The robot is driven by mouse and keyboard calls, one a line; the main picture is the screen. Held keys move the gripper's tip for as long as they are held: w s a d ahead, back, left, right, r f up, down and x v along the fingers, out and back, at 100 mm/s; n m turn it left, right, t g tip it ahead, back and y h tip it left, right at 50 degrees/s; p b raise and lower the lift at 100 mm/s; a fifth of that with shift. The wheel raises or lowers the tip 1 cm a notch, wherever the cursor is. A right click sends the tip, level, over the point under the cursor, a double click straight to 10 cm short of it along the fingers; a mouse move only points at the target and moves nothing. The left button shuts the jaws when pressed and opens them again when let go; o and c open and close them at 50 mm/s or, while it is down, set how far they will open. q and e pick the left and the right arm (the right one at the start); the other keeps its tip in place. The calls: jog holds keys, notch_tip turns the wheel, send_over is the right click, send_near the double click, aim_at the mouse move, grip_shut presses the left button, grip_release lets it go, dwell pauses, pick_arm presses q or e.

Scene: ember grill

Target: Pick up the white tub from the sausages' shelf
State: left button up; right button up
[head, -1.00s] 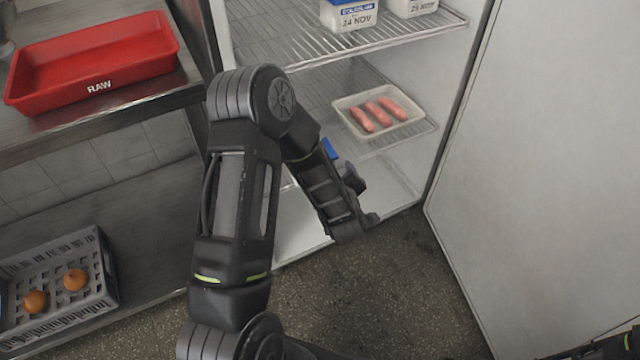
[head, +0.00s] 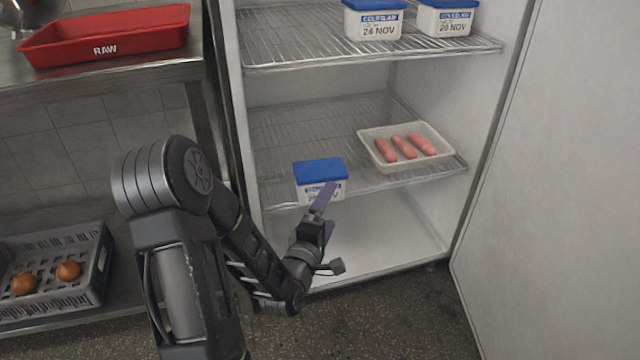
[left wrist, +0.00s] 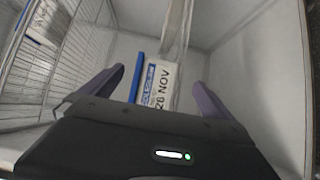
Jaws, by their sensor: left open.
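The white tub (head: 307,187) with a blue lid stands at the front left of the sausages' shelf (head: 375,181). Its label is partly covered by my gripper in the head view. In the left wrist view the tub (left wrist: 158,86) shows a label reading 26 NOV, between the two fingers. My left gripper (head: 328,209) is open, with purple fingers, just in front of the tub; I cannot tell whether they touch it. The fingers also show in the left wrist view (left wrist: 158,80). A white tray (head: 368,144) with three sausages (head: 404,147) lies right of the tub. My right gripper is out of view.
Two blue-lidded tubs, dated 24 NOV (head: 373,22) and apparently 29 NOV (head: 445,20), stand on the shelf above. The fridge door (head: 555,180) is open at the right. A red RAW tray (head: 105,47) and a grey crate (head: 88,285) are at the left.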

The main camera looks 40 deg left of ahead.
aim_at(338, 189)
pick_arm(q)
jog(key=shift+x, duration=1.15)
jog(key=b+x, duration=0.2)
jog(key=x, duration=0.3)
jog(key=shift+w+r, duration=0.1)
jog(key=shift+r, duration=0.1)
jog(key=c, duration=2)
notch_tip(338, 189, up, 10)
jog(key=p, duration=0.4)
jog(key=shift+p, duration=0.3)
jog(key=shift+c, duration=0.2)
